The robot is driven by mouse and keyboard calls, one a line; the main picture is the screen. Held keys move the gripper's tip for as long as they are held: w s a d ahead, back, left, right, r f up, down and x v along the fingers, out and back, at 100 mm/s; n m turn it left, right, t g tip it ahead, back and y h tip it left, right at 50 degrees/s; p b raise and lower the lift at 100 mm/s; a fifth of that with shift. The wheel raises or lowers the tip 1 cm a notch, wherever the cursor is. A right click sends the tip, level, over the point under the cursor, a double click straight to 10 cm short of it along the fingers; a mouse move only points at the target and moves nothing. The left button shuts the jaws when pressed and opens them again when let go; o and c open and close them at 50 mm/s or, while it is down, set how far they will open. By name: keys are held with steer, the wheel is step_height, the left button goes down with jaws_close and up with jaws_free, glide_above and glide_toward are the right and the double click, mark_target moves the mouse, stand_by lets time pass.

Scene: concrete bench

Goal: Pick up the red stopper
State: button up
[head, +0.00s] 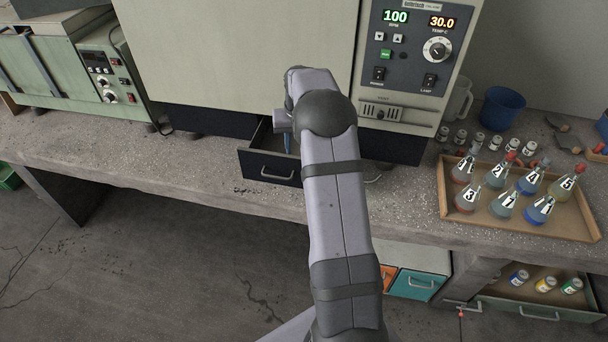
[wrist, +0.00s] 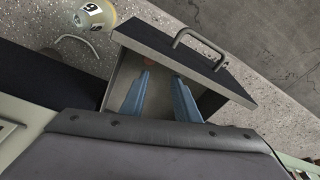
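My gripper (wrist: 161,76) points down into the open dark drawer (head: 268,170) under the large cabinet. Its two blue fingers are spread apart. In the wrist view, the drawer (wrist: 222,80) has its handle at the top. In the head view my arm hides most of the gripper and the drawer's inside.
Several numbered flasks stand in a wooden tray (head: 570,231) at right. A flask with yellowish liquid (wrist: 92,13) stands on the bench beside the drawer. A blue bucket (head: 502,108) and small jars are behind the tray. The cabinet (head: 235,55) rises directly behind the drawer.

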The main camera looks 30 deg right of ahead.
steer(key=shift+s+d+f+n+g, duration=0.2)
steer(key=shift+s+d+n+g, duration=0.1)
steer(key=shift+s+d, duration=0.6)
steer(key=shift+w+d+f+p, duration=0.15)
steer(key=shift+f+p, duration=0.15)
steer(key=shift+f, duration=0.9)
steer(key=shift+w+a+f+p, duration=0.15)
steer(key=shift+f+p, duration=0.2)
steer(key=shift+f, duration=0.85)
steer(key=shift+w+d+f+p, duration=0.15)
steer(key=shift+f+p, duration=0.15)
steer(key=shift+f, duration=0.9)
steer(key=shift+c, duration=0.6)
jaws_close()
